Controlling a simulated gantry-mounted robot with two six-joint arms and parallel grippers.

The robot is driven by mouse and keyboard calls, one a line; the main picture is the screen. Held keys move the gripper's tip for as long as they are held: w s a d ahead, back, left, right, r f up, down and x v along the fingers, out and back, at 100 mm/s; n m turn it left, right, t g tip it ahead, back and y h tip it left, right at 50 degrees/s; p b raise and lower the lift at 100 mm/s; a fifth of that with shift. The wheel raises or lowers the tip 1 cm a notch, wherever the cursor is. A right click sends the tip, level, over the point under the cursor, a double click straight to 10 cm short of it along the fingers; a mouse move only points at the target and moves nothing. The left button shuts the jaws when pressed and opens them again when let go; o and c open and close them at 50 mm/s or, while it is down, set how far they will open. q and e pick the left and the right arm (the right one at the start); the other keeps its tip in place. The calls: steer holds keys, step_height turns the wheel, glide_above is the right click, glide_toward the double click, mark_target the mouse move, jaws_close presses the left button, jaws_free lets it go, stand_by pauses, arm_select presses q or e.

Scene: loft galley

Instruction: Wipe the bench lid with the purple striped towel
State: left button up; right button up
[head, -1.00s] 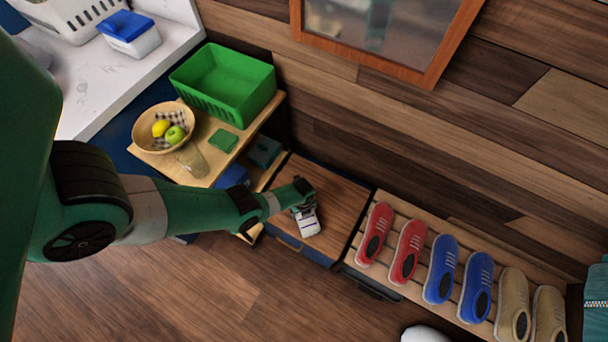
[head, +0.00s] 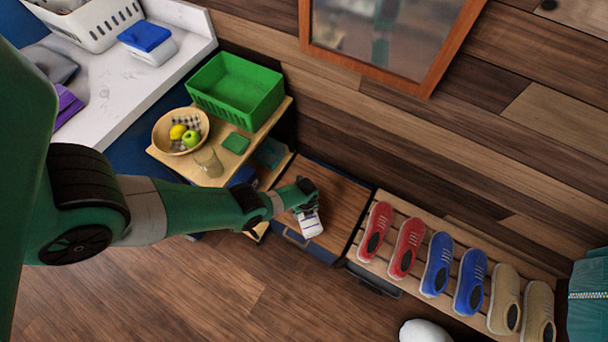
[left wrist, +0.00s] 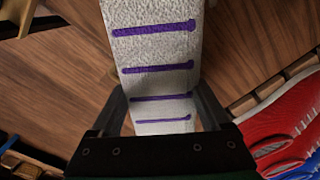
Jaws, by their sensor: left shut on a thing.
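The towel (head: 311,226) is white with purple stripes and hangs from my left gripper (head: 305,207) at the front part of the brown wooden bench lid (head: 338,192). In the left wrist view the striped towel (left wrist: 155,50) lies between the two fingers of my left gripper (left wrist: 162,95), which is shut on it. The wooden surface shows on both sides of the towel. Whether the towel's lower end touches the lid is hard to tell. My right gripper is not in view.
A slatted rack with red shoes (head: 376,232), blue shoes (head: 438,264) and beige shoes adjoins the lid's right side. A shelf with a green basket (head: 236,92), a fruit bowl (head: 163,140) and a glass (head: 208,162) stands left. A wooden wall rises behind.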

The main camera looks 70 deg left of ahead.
arm_select(q)
steer(key=shift+w+a+r+p, duration=0.1)
steer(key=shift+w+r+p, duration=0.1)
steer(key=shift+r+p, duration=0.65)
steer(key=shift+s+r, duration=0.1)
steer(key=shift+r, duration=0.3)
